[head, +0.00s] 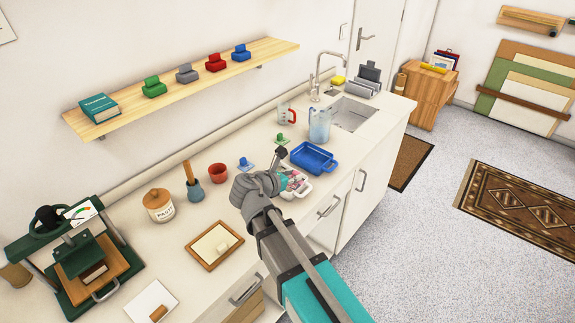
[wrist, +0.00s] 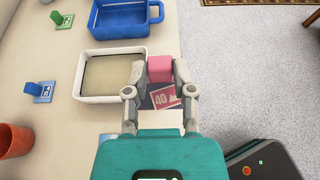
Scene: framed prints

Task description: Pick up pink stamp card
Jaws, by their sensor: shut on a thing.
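The pink stamp card (wrist: 161,97) shows in the wrist view as a pinkish-red card marked "40" with a pink block (wrist: 160,66) at its far end. My gripper (wrist: 160,75) has its two grey fingers on either side of the block and is shut on it. The fingers hide part of the card. A white tray (wrist: 112,98) with a tan inside lies just left of the fingers. In the head view my gripper (head: 280,165) is over the counter by the white tray (head: 301,191), and the arm hides much of that spot. I cannot tell how high the card is held.
A blue tray (head: 314,158) lies beyond the white tray. A green stamp card (wrist: 62,20) and a blue stamp card (wrist: 40,91) stand to the left. A red pot (wrist: 14,140) is nearer. The counter edge drops to open floor on the right.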

